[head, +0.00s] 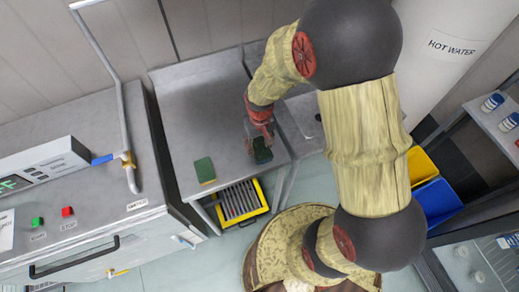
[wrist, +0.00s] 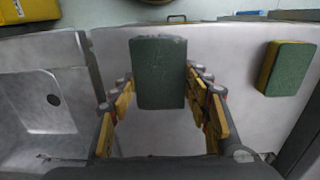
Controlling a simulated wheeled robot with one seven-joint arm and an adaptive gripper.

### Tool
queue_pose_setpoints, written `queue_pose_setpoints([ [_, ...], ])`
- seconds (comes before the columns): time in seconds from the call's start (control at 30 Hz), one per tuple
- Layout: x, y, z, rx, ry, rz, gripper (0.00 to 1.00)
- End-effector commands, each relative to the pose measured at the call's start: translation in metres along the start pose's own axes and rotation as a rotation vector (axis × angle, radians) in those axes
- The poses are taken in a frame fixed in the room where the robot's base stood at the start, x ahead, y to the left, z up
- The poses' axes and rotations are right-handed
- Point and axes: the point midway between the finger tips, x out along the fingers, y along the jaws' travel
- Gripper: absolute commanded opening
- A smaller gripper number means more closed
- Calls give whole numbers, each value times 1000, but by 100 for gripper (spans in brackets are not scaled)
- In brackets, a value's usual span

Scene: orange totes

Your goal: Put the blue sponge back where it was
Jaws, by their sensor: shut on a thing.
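My gripper (head: 259,147) is over the front right part of the grey table (head: 205,115), fingers pointing down. It is shut on a sponge (head: 263,156) with a dark green face, which also shows between the fingers in the wrist view (wrist: 159,73). No blue shows on this sponge; its other sides are hidden. I cannot tell whether it touches the tabletop. A second sponge (head: 204,170), green on top with a yellow side, lies on the table near the front edge, left of the gripper. It is at the right in the wrist view (wrist: 290,68).
A yellow crate (head: 263,191) with grey slats is below the table's front edge. A control counter (head: 90,190) stands left of the table. A sink (wrist: 45,102) adjoins the table. The tabletop behind the second sponge is clear.

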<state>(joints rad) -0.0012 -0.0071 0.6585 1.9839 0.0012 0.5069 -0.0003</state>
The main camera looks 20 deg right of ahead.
Motion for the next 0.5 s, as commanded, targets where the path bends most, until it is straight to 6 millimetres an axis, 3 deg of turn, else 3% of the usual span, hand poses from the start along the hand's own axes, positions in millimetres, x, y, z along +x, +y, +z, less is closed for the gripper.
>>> queue_pose_setpoints([
  [0.17,11,1,-7,0,-2,0,20],
  [0.33,35,1,-6,0,-2,0,20],
  [0.5,38,1,-6,0,0,0,20],
])
